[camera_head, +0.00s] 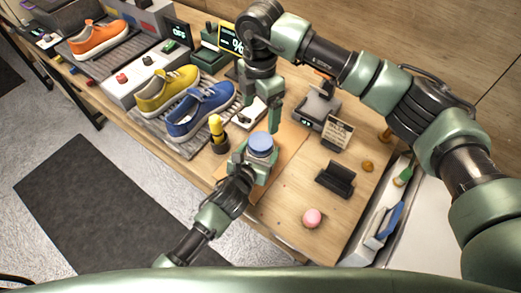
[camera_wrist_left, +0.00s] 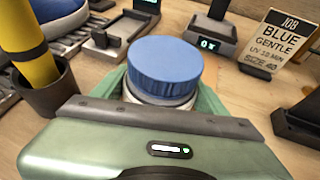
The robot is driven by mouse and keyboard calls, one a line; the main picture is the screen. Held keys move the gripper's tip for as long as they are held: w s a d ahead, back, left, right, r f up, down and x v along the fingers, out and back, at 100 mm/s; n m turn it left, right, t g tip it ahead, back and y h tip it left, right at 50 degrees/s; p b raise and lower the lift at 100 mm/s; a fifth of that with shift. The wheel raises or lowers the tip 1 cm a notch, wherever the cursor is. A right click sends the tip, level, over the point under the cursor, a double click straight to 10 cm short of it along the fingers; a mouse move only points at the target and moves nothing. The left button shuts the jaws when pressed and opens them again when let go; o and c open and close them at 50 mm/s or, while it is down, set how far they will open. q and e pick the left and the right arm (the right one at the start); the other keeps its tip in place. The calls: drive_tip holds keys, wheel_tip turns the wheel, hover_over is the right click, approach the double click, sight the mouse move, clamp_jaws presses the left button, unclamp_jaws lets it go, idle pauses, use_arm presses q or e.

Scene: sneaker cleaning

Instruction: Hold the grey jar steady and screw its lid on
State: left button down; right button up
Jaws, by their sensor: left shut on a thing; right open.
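The grey jar stands upright with a ribbed blue lid (camera_head: 260,143) on top of it; the lid also shows in the left wrist view (camera_wrist_left: 166,66). A pale band of the jar (camera_wrist_left: 160,98) shows just under the lid. The lid looks level, but I cannot tell how tightly it sits. My left gripper (camera_head: 254,163) is shut around the jar body, its green fingers on either side, hiding most of it.
A yellow object in a dark cup (camera_head: 218,133) and a blue sneaker (camera_head: 201,111) stand left of the jar. A scale-like device (camera_head: 316,106), a sign (camera_head: 337,133), a black stand (camera_head: 335,179) and a pink ball (camera_head: 312,217) lie to the right. Bare wood lies between.

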sight(256, 157)
drive_tip(key=shift+r, duration=0.45)
use_arm(q)
unclamp_jaws()
drive_tip(key=shift+a, duration=0.1)
drive_tip(key=v, duration=0.7)
drive_tip(key=shift+s+a+r, duration=0.1)
drive_tip(key=shift+s, duration=0.25)
use_arm(e)
drive_tip(key=shift+f, duration=0.3)
